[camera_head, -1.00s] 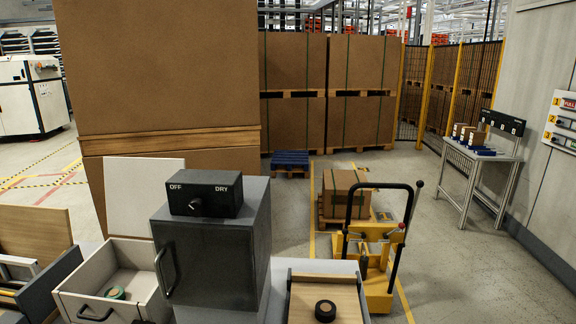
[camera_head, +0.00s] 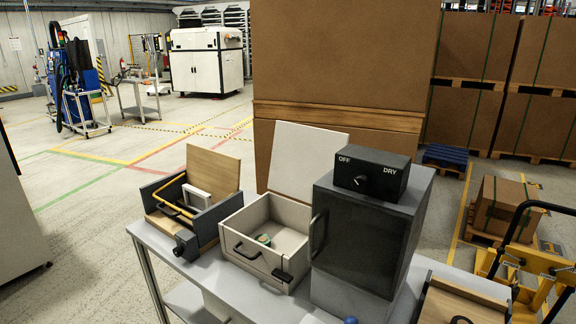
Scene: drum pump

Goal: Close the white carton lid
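The white carton (camera_head: 232,241) stands on the grey table, left of the dark dryer box. Its lid (camera_head: 308,160) is open and stands upright, tilted slightly back at the rear edge. A small green-and-dark roll (camera_head: 263,240) lies inside the carton. A dark handle (camera_head: 246,253) and a dark latch-like part (camera_head: 283,276) are on the front side. Neither of my grippers is in view.
The dark dryer box with an OFF/DRY knob (camera_head: 372,172) stands right beside the carton. A wooden-lidded grey box (camera_head: 212,222) stands open on the left. A wooden tray (camera_head: 462,300) is at the right. Open floor lies left of the table (camera_head: 200,275).

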